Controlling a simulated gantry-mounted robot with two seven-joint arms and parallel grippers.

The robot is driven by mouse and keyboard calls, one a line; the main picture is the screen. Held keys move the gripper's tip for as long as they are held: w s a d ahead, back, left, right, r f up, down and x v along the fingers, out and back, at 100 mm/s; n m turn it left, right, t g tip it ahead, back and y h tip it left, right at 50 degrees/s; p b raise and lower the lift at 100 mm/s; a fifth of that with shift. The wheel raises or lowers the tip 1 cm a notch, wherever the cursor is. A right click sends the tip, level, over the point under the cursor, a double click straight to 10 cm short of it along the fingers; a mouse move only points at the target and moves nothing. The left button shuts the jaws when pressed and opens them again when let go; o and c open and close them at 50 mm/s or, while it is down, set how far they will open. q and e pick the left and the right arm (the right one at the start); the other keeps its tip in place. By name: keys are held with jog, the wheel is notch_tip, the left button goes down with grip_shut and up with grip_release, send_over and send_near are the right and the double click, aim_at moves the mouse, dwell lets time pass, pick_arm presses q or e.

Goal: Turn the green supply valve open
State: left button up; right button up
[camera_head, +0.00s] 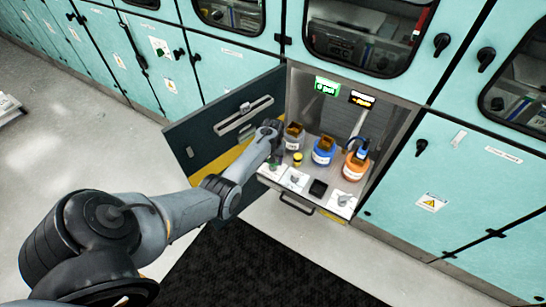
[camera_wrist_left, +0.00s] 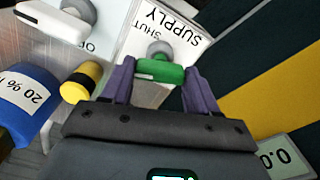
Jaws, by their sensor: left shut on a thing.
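The green supply valve handle (camera_wrist_left: 160,72) is a short bar on a grey knob, mounted on a white plate marked SUPPLY (camera_wrist_left: 185,33). The word SHUT shows on the plate beside the knob. In the left wrist view my left gripper (camera_wrist_left: 158,76) has its purple fingers on either side of the green handle, shut on it. In the head view my left gripper (camera_head: 274,153) reaches into the open cabinet at its front left, and its wrist mostly hides the valve. My right gripper is not in view.
Another white-handled valve (camera_wrist_left: 50,22) is close by. The open cabinet door (camera_head: 215,128) stands left of the arm. A pull handle (camera_head: 296,204) is below.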

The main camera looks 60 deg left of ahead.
pick_arm(q)
jog(key=n+p, duration=0.1)
jog(key=n, duration=0.2)
jog(key=shift+r, duration=0.1)
jog(key=n, duration=0.3)
jog(key=shift+n+p, duration=0.3)
jog(key=n, duration=0.3)
jog(key=shift+n+b, duration=0.35)
jog(key=shift+n, duration=1.85)
jog(key=o, duration=1.1)
jog(key=shift+c, duration=0.2)
